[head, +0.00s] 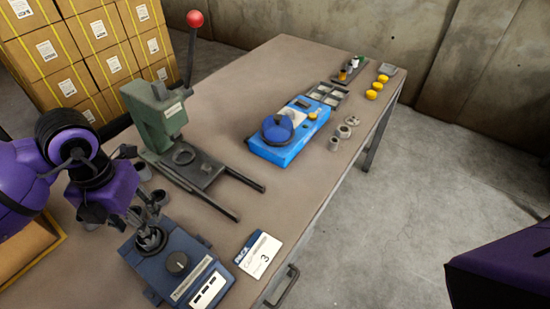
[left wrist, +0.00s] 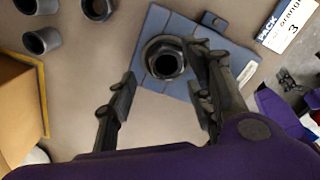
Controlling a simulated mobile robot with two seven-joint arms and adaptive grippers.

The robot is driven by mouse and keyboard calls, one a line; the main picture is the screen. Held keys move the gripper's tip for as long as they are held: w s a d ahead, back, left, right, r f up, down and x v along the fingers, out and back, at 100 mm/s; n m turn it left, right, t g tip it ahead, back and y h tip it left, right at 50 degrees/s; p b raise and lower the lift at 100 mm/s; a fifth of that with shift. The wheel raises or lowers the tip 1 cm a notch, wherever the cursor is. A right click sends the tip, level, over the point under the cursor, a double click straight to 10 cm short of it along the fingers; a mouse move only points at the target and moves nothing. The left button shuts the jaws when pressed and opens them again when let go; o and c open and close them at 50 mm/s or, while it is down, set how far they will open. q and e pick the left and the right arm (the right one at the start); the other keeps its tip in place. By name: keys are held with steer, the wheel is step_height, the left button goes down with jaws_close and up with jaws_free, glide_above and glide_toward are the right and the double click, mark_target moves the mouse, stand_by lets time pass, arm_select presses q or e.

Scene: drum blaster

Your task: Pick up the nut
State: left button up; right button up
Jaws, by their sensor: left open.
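A dark grey hex nut (left wrist: 165,63) with a round hole sits on a blue device (left wrist: 150,25) in the left wrist view. In the head view the blue device (head: 180,268) stands at the table's near edge, with the dark nut and its round seat (head: 151,239) partly under my gripper. My left gripper (head: 147,212) is open above the device. My right gripper is out of view.
A green press (head: 155,115) with a red-knobbed lever stands behind. Grey cups (left wrist: 42,40) and another nut (left wrist: 99,8) lie left of the device. A card (head: 258,254) lies to its right. A bright blue device (head: 285,145) stands further back.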

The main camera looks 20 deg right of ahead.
arm_select(q)
step_height(320, 180, down, 4)
steer(key=shift+s+d+f, duration=0.1)
jaws_close()
stand_by(0.4)
